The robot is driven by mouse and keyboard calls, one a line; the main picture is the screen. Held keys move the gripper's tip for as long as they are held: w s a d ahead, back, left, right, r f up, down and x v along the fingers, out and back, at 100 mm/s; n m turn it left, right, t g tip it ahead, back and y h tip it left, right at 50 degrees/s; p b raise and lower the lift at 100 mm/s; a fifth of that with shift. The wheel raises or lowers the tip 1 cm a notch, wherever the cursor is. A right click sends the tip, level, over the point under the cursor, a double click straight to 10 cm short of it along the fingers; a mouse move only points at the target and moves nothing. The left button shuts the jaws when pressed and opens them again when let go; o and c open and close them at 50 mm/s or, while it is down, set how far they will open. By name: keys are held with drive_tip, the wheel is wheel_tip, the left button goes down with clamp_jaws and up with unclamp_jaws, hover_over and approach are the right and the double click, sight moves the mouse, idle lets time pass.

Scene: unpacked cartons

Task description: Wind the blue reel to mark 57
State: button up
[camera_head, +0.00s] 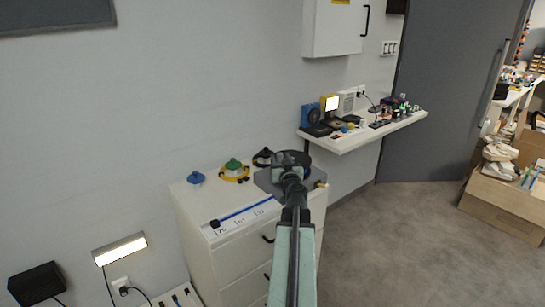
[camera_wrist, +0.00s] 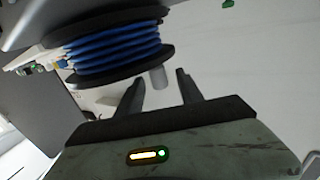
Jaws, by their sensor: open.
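The blue reel (camera_wrist: 115,48) shows in the wrist view as blue cord wound between two black flanges. A grey peg (camera_wrist: 158,78) stands out from its near flange. In the head view a dark disc, seemingly the reel (camera_head: 301,158), is mostly behind my gripper (camera_head: 289,172) on a grey plate. My gripper (camera_wrist: 160,88) is open in the wrist view, its fingertips near the peg's end, one to each side; contact cannot be told. A blue cord (camera_head: 245,212) runs left to a black block (camera_head: 214,223) on a white marked strip (camera_head: 238,225). Its numbers are unreadable.
The white drawer cabinet (camera_head: 215,265) also bears a blue knob (camera_head: 196,178), a green-and-yellow round item (camera_head: 234,170) and a black one (camera_head: 263,157). A cluttered wall shelf (camera_head: 345,142) is behind to the right. Floor (camera_head: 400,240) is clear right of the cabinet.

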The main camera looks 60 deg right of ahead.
drive_tip(key=shift+x, duration=1.15)
drive_tip(key=shift+s, duration=0.1)
drive_tip(key=shift+c, duration=1.2)
clamp_jaws()
